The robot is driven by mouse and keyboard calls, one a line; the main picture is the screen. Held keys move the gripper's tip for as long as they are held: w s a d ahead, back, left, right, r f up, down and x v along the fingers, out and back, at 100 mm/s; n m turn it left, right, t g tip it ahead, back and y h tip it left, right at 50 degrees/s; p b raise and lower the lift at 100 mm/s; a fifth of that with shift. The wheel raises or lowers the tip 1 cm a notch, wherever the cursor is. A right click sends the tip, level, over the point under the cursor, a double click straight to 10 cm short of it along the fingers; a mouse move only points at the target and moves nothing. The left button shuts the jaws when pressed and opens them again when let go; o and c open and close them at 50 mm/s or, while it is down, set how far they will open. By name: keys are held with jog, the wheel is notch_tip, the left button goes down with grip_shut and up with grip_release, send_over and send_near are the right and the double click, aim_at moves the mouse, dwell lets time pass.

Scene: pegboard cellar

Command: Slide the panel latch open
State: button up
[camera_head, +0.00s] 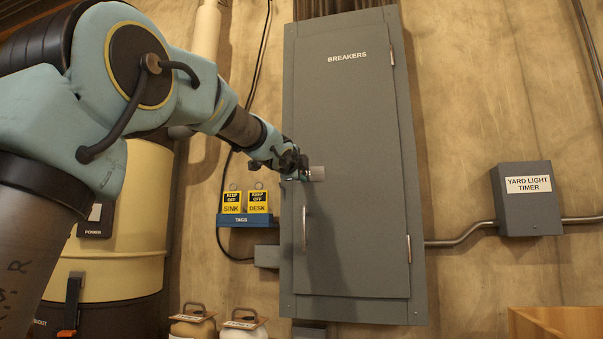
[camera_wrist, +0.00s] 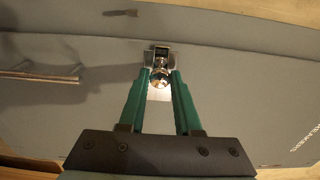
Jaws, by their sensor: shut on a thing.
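The grey breaker panel (camera_head: 345,120), lettered BREAKERS, hangs upright on the wall and its door looks closed. Its small metal latch (camera_head: 317,173) sits at the door's left edge, above a long vertical handle (camera_head: 304,227). My gripper (camera_head: 301,173) is at the latch. In the wrist view the two teal fingers of my gripper (camera_wrist: 160,76) are shut on the shiny latch knob (camera_wrist: 159,76). The latch bracket (camera_wrist: 161,52) shows just beyond the fingertips. The handle also shows at the left of the wrist view (camera_wrist: 45,76). The fingers hide part of the latch.
A blue rack (camera_head: 247,220) with yellow KEEP OFF tags is left of the panel. A grey YARD LIGHT TIMER box (camera_head: 527,200) and conduit are to the right. Jugs (camera_head: 243,325) stand below left. A wooden box (camera_head: 555,322) is at bottom right.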

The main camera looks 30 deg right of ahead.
grip_shut()
dwell(0.8)
